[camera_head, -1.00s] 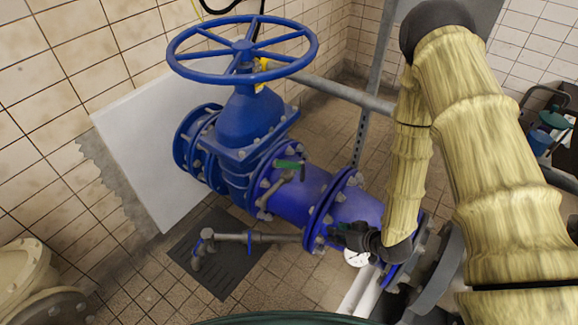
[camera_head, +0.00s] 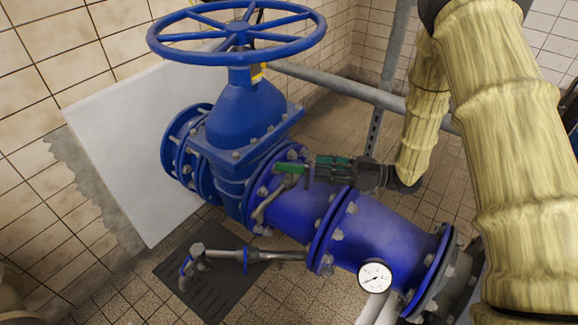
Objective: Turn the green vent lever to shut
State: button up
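The green vent lever (camera_head: 290,168) sits on a small grey vent valve on top of the blue pipe, just right of the gate valve body. It lies roughly level, with its free end toward the right. My gripper (camera_head: 320,168) is dark with green parts and points left, its tips close to the lever's right end. I cannot tell whether the tips touch the lever. The gap between the fingers is too small in the picture to judge. My wrist and the yellow-sleeved arm come in from the right.
A large blue handwheel (camera_head: 237,36) stands above the gate valve body (camera_head: 240,115). A thin grey side pipe (camera_head: 275,254) runs low in front. A pressure gauge (camera_head: 375,277) sits at lower right. A slanting grey rail (camera_head: 350,88) passes behind my gripper. A white panel (camera_head: 135,150) leans at left.

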aim_at(289, 164)
jog(key=a, duration=0.3)
jog(key=w+a, duration=0.1)
jog(key=a, duration=0.5)
jog(key=shift+w+a, duration=0.3)
jog(key=shift+a, duration=0.1)
jog(key=shift+c, duration=0.2)
grip_shut()
